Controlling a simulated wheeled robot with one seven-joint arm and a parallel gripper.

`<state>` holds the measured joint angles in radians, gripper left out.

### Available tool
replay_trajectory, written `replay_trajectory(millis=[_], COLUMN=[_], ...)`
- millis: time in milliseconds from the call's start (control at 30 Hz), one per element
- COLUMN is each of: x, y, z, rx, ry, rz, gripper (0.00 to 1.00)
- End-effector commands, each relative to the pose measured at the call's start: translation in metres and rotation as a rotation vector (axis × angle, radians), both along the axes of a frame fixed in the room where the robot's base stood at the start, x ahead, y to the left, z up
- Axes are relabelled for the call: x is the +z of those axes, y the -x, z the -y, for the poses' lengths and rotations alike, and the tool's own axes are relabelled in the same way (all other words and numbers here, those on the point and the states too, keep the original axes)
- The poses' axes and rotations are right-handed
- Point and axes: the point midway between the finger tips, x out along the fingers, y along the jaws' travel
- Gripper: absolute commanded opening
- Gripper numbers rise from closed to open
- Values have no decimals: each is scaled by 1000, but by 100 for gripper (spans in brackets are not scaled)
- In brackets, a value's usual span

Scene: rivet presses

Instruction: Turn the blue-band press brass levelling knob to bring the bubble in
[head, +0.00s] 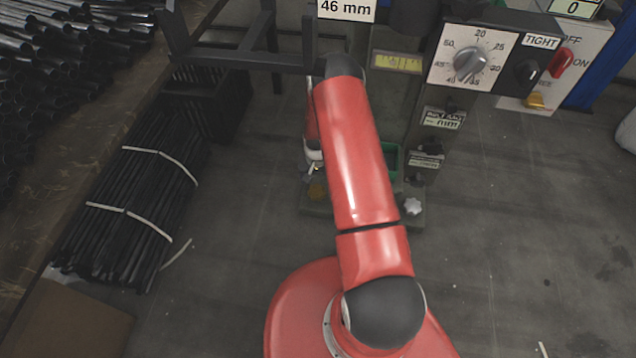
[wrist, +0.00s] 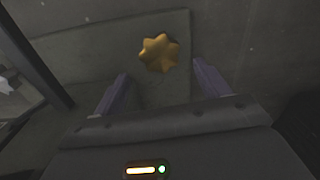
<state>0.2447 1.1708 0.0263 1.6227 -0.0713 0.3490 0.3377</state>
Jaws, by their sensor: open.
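The brass levelling knob (wrist: 159,52) is a lobed, star-shaped knob on a grey base plate in the wrist view. It also shows small and dark in the head view (head: 317,190), at the left of the press foot. My gripper (wrist: 161,69) is open, with one finger on each side just short of the knob, and nothing between the fingers. In the head view my red arm hides most of the gripper. The yellow level vial (head: 397,62) is on the press above; its bubble is too small to place. I cannot make out a blue band on this press.
A silver star knob (head: 412,206) sits at the right of the press foot. A green bin (head: 390,160) is partly behind my arm. A dial (head: 470,62) and a red switch (head: 562,62) are at upper right. Bundled black rods (head: 125,215) lie left; the right floor is mostly clear.

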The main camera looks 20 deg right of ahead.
Motion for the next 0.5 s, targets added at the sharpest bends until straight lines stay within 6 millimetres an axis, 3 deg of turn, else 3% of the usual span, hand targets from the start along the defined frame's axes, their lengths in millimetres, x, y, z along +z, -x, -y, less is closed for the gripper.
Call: replay_trajectory(millis=[233,500], x=[-42,-59], y=[1,0], z=[0,0], rx=[0,1], ry=[0,1], rz=[-2,2], gripper=[75,75])
